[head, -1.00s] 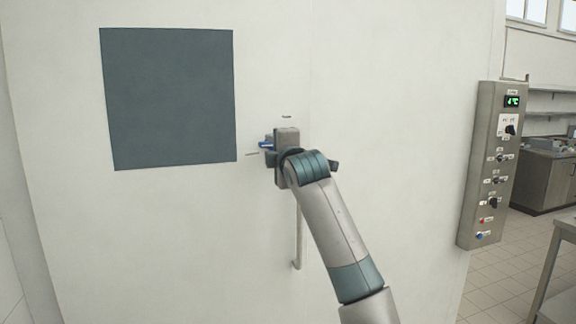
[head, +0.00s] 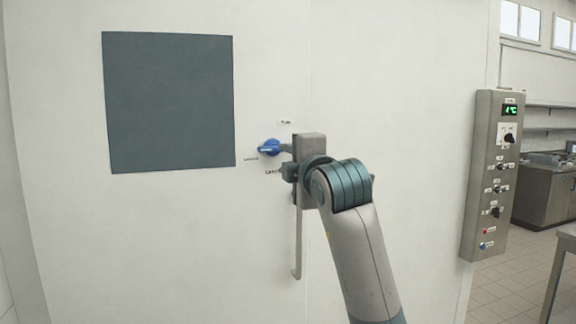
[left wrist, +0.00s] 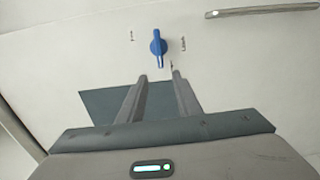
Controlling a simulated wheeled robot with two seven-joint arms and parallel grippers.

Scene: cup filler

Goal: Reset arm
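The right gripper is not in view.
A dark square panel (head: 168,102) is on the white surface at left. A vertical handle bar (head: 298,245) hangs below the latch housing, close to my arm. A control box (head: 490,175) with a green display is at right. A table (head: 566,236) stands at the right edge.

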